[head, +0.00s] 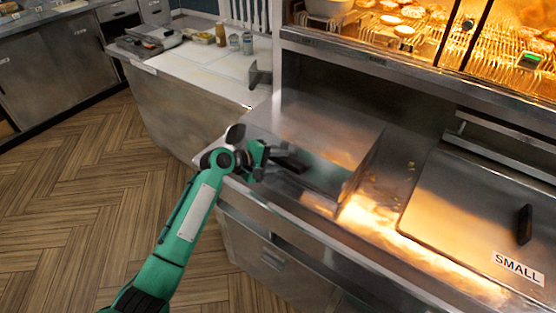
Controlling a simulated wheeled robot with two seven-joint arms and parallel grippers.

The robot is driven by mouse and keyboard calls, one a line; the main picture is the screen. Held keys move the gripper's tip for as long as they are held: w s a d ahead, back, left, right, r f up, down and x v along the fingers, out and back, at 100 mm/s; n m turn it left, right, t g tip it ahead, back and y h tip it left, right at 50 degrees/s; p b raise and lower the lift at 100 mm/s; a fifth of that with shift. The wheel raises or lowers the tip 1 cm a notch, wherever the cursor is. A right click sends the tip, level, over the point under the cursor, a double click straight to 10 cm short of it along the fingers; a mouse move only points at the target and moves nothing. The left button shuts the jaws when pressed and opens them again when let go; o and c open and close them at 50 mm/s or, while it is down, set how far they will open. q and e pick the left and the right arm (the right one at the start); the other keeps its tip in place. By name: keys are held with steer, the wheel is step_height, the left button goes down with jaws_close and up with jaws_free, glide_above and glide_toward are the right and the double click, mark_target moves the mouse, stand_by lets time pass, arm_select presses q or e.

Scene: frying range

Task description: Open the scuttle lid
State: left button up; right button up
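A steel lid (480,215) with a dark upright handle (524,225) and a "SMALL" label lies flat and shut on the counter at the right. A box-shaped steel cover (325,130) stands in the middle of the range. I cannot tell from the picture which of the two is the scuttle lid. My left gripper (288,162) is at the front left of the box-shaped cover, its dark fingers over or against the cover's front. Whether it touches or grips anything is unclear. My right gripper is out of view.
A lit glass cabinet (430,35) with fried food stands above the range at the back. A white worktop (200,62) with bottles (221,33) and pots lies at the back left. The wooden floor (90,190) at the left is clear.

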arm_select(q)
jaws_close()
steer(key=shift+r, duration=0.1)
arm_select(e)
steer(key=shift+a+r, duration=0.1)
